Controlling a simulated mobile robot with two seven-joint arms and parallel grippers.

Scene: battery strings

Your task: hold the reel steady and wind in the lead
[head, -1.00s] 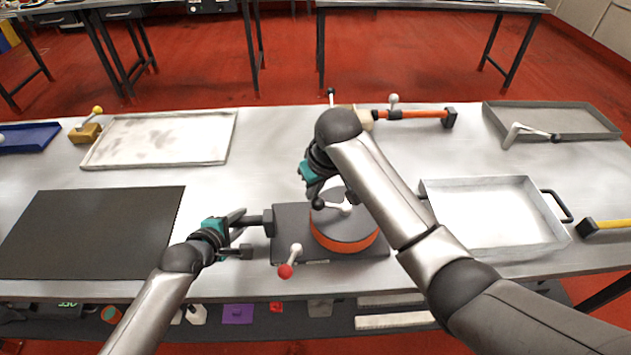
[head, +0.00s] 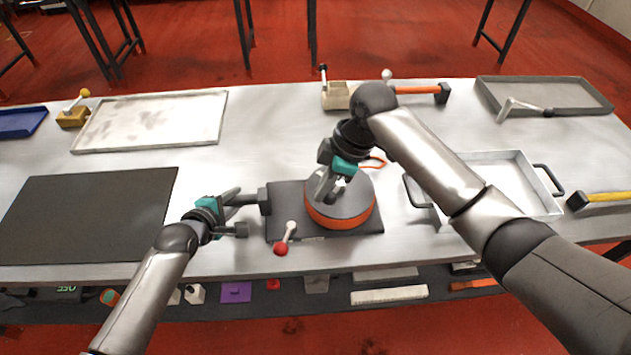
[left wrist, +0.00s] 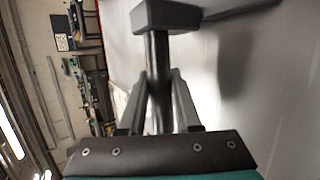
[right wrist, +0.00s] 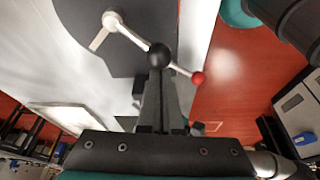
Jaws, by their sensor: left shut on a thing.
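The reel (head: 352,200), with a dark grey top and orange rim, sits on a dark base plate (head: 285,200). An orange lead (head: 375,162) shows just behind it. My left gripper (head: 235,198) is shut on the dark bar at the plate's left side; the bar with its block end (left wrist: 165,18) also shows in the left wrist view. My right gripper (head: 325,192) is over the reel. In the right wrist view, the crank's black knob (right wrist: 159,55) is at its fingertips, on a silver arm (right wrist: 130,33); whether they grip it is unclear.
A red-balled lever (head: 281,248) stands at the plate's front edge. A metal tray (head: 505,212) with black handles is right of the reel, partly behind my right arm. A black mat (head: 90,215) lies left. A beige block (head: 337,95) stands behind.

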